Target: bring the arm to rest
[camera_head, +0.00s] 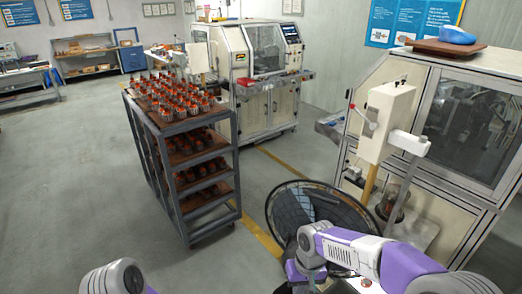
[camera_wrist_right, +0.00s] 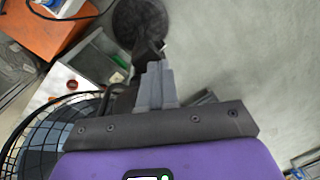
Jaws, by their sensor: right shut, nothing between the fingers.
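My right arm (camera_head: 350,248) comes in from the lower right in the head view, its white and purple links bent over in front of a black fan. Its gripper cannot be made out there. In the right wrist view my right gripper (camera_wrist_right: 155,80) is shut, its grey fingers together with nothing between them. It hangs clear above the grey floor. Of my left arm (camera_head: 118,278), only a white and purple link shows at the bottom left of the head view. My left gripper is out of view.
The round black fan (camera_head: 322,212) stands close to my right arm; its wire guard (camera_wrist_right: 40,135) shows in the wrist view. A machine (camera_head: 400,110) stands at the right. A grey rack cart (camera_head: 186,172) holds many copper-and-orange armatures. The floor at the left is open.

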